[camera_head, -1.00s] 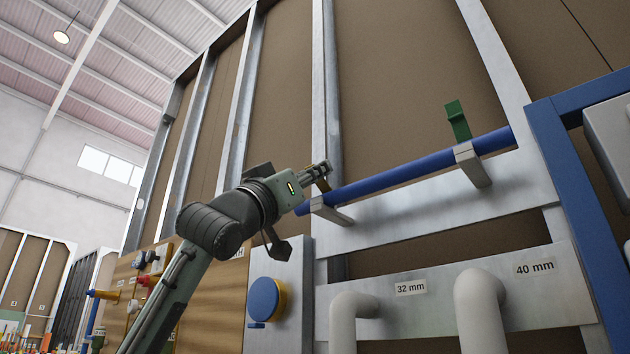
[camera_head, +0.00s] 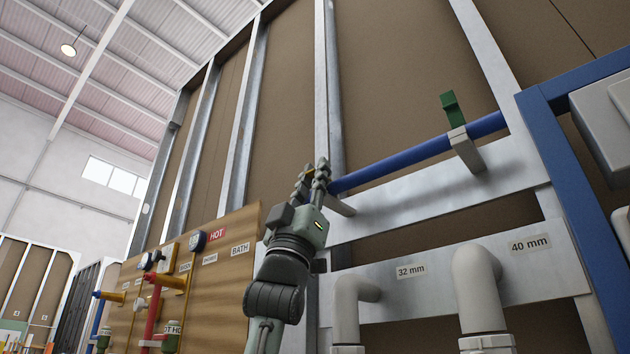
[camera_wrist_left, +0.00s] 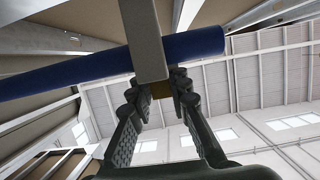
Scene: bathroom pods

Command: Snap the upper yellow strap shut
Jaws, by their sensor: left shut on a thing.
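The blue pipe (camera_head: 415,153) runs up to the right across the wall and rests on two grey brackets. The left bracket (camera_head: 341,206) is beside my left gripper (camera_head: 314,176), at the pipe's left end. Only a small bit of the yellow strap (camera_head: 309,171) shows between the fingers. In the left wrist view, my left gripper (camera_wrist_left: 158,88) is shut on the yellow strap (camera_wrist_left: 160,91), just by the grey bracket (camera_wrist_left: 145,38) that crosses the blue pipe (camera_wrist_left: 85,69). Most of the strap is hidden, so its latch state cannot be told.
A green strap (camera_head: 452,109) stands up open at the right bracket (camera_head: 467,150). Below are white pipes (camera_head: 475,280) on a metal rail. A blue frame (camera_head: 560,180) stands at the right. A wooden board (camera_head: 190,265) with valves is at the lower left.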

